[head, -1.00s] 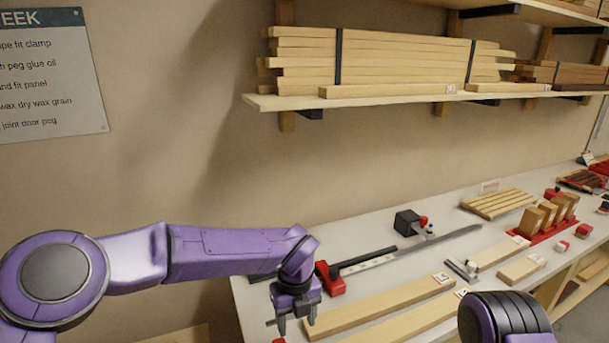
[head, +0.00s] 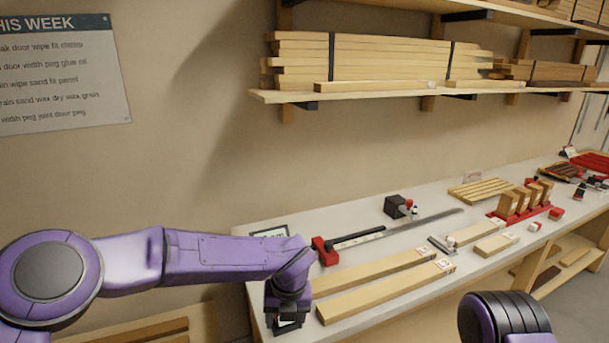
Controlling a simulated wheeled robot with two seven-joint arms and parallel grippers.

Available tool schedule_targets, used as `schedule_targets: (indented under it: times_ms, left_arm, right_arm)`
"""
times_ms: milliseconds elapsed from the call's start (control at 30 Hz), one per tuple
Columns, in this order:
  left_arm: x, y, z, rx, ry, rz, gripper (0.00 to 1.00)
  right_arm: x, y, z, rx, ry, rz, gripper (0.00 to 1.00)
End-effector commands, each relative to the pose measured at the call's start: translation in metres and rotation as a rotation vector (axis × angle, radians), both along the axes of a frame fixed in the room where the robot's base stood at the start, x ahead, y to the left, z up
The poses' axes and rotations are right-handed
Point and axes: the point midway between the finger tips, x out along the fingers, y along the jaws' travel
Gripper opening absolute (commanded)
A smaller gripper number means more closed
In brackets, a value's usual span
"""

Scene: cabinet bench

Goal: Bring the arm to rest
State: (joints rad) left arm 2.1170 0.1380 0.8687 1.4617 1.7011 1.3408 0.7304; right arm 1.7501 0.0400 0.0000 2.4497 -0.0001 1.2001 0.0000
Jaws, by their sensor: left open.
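My left arm comes in from the left in the head view. My left gripper (head: 287,322) points down over the near left end of the bench, beside the ends of two long wooden strips. It is open, with nothing seen between its fingers; the fingertips are seen from above and partly hidden by its own body. Only a rounded dark and purple part of my right arm shows at the lower right, and the right gripper is out of the picture.
The bench (head: 350,215) holds two long strips (head: 385,290), a red-ended bar clamp (head: 326,251), a black block (head: 395,206) and a red rack (head: 524,213) of wooden blocks. A loaded shelf (head: 380,95) runs above.

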Motion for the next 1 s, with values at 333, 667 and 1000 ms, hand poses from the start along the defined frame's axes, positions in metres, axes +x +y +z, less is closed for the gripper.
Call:
schedule_targets:
  times_ms: [333,667,1000]
  left_arm:
    - [-0.007,0.072,-0.079,0.439,-0.074,-0.646,0.6]
    - [-0.143,0.179,-0.257,0.868,0.185,-1.96,0.6]
    - [-0.322,0.258,-0.33,0.596,0.44,-2.528,0.6]
  right_arm:
    - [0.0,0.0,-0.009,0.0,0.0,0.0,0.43]
    - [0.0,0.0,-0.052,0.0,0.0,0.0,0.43]
    - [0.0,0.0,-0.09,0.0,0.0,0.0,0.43]
